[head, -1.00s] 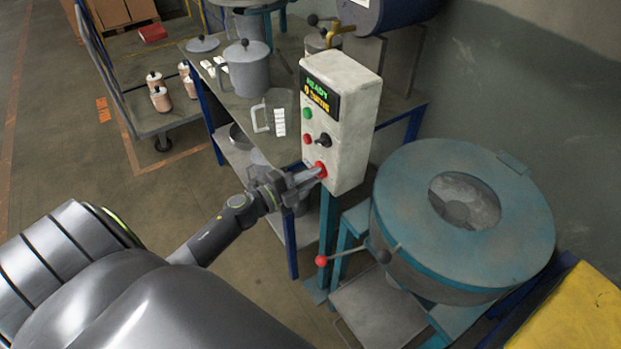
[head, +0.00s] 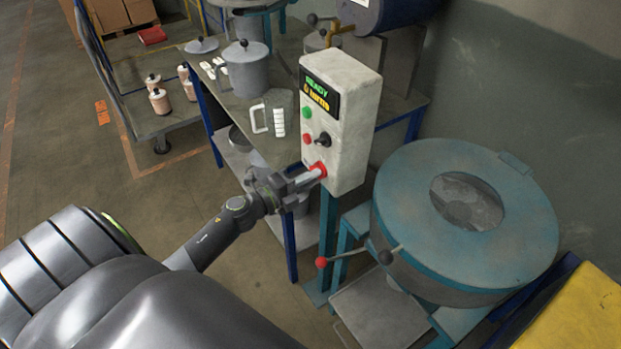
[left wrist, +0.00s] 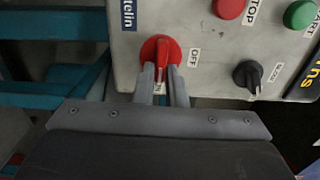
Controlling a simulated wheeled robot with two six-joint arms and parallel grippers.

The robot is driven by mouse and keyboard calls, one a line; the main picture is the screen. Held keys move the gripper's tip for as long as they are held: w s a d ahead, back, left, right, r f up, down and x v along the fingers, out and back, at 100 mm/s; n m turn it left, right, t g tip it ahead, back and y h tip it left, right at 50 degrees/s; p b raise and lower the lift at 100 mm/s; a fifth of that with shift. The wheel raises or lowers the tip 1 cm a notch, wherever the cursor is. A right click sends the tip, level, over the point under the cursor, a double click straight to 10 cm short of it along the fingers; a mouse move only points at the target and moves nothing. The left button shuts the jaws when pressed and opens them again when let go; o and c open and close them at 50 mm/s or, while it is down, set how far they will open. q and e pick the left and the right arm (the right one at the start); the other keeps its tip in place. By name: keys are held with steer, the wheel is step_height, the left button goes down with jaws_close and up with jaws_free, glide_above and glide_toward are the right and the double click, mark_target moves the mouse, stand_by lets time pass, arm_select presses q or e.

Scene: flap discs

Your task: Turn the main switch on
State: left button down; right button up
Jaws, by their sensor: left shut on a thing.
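The grey control box (head: 345,120) stands upright on a blue-green post, with a lit "READY" display. The red main switch (head: 318,169) is low on its front. In the left wrist view the red main switch (left wrist: 168,50) has its handle between my fingertips. The handle points down the picture towards a partly hidden label that seems to read "ON"; the "OFF" label is to its right. My left gripper (head: 308,178) is shut on the handle; it also shows in the left wrist view (left wrist: 161,88). My right gripper is not in view.
A green button (head: 307,112), a red button (head: 307,139) and a black selector knob (head: 323,139) are above the switch. A round blue-green machine (head: 400,190) with a red-knobbed lever (head: 322,261) stands to the right. A bench with pots is behind left.

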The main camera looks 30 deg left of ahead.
arm_select(q)
steer(key=c, duration=1.5)
jaws_free()
steer(key=b+v, duration=0.3)
steer(key=v, duration=1.4)
steer(key=shift+s+b, duration=0.25)
steer(key=shift+b, duration=0.1)
steer(key=shift+a+f, duration=0.1)
